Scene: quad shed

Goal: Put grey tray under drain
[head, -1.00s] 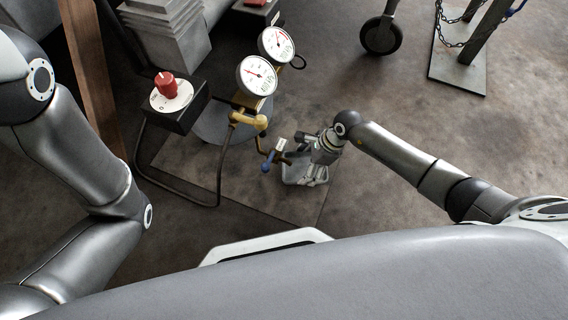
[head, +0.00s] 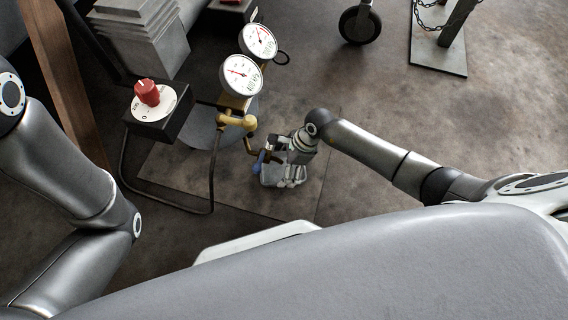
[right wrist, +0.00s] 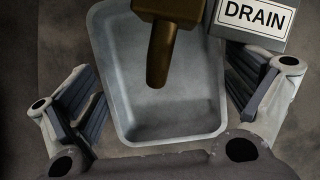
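The grey tray (right wrist: 160,115) is a shallow rectangular pan with rounded corners. In the right wrist view it lies between the two fingers of my right gripper (right wrist: 170,100), which stand wide apart with no clear grip on it. The brown drain spout (right wrist: 160,65) points down over the tray's inside, and a DRAIN label (right wrist: 255,14) is beside it. My left gripper is out of view.
Two white gauges (head: 241,75) and brass pipework (head: 237,121) stand just behind the drain. A black box with a red knob (head: 147,92) and a bent dark tube frame (head: 165,205) are on the left. The floor (head: 390,115) on the right is mostly clear.

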